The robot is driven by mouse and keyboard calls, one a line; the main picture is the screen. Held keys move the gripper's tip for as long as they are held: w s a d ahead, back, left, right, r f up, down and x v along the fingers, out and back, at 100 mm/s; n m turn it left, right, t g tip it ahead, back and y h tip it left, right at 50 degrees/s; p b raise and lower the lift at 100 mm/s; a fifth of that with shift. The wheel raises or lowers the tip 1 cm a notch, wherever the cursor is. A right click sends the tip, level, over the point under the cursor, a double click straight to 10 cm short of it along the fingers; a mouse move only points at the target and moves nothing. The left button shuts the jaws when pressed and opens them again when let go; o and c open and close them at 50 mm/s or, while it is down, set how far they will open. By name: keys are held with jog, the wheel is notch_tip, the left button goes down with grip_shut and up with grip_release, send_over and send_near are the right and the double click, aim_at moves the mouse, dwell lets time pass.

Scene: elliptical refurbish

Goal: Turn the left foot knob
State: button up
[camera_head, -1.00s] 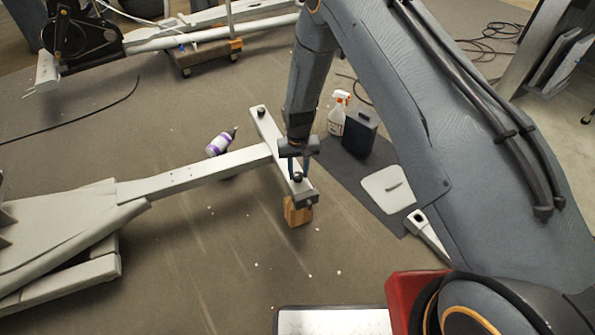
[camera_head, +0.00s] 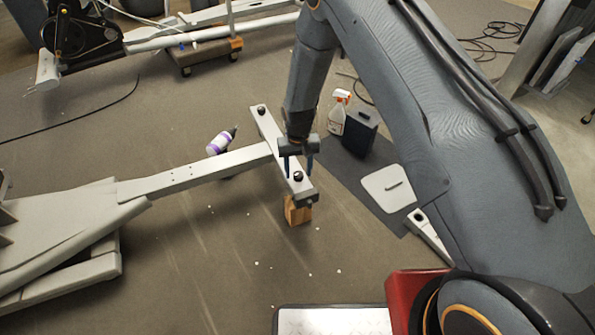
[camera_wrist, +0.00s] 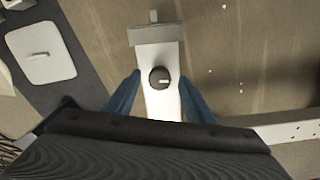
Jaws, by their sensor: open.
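A pale foot bar (camera_head: 276,143) has two dark round knobs on top. The near knob (camera_head: 298,176) sits by the bar's dark end cap, and the far knob (camera_head: 262,110) is at its other end. My gripper (camera_head: 299,170) points down over the near end, its two blue fingers spread. In the wrist view, the near knob (camera_wrist: 159,77), with a light mark on its face, lies between the fingers of my gripper (camera_wrist: 160,82), with a visible gap on each side. The far knob is hidden from the wrist view.
A wooden block (camera_head: 297,211) supports the near end of the bar. A long pale beam (camera_head: 200,172) joins the bar from the left. A purple-and-white bottle (camera_head: 219,143), a spray bottle (camera_head: 338,112) and a dark box (camera_head: 359,132) stand or lie nearby. The floor in front is mostly clear.

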notch_tip(320, 180, up, 7)
jog(key=shift+r+p, duration=0.2)
jog(key=shift+p, duration=0.45)
notch_tip(320, 180, up, 13)
send_over(298, 174)
jog(key=s, duration=0.3)
jog(key=s+d+r, duration=0.3)
jog(key=s+r, duration=0.5)
jog(key=r, duration=0.4)
jog(key=s+d+r, duration=0.2)
jog(key=s+r, duration=0.2)
jog(key=s, duration=0.3)
jog(key=s+d+r+n, duration=0.1)
jog(key=s+d+r, duration=0.15)
jog(key=s, duration=0.45)
jog(key=s+d+r, duration=0.2)
jog(key=s+r, duration=0.3)
jog(key=s, duration=0.2)
jog(key=d+r+m+p, duration=0.3)
jog(key=d+r+p, duration=0.7)
jog(key=p, duration=1.1)
jog(key=shift+s+r, duration=0.35)
jog(key=shift+r, duration=0.55)
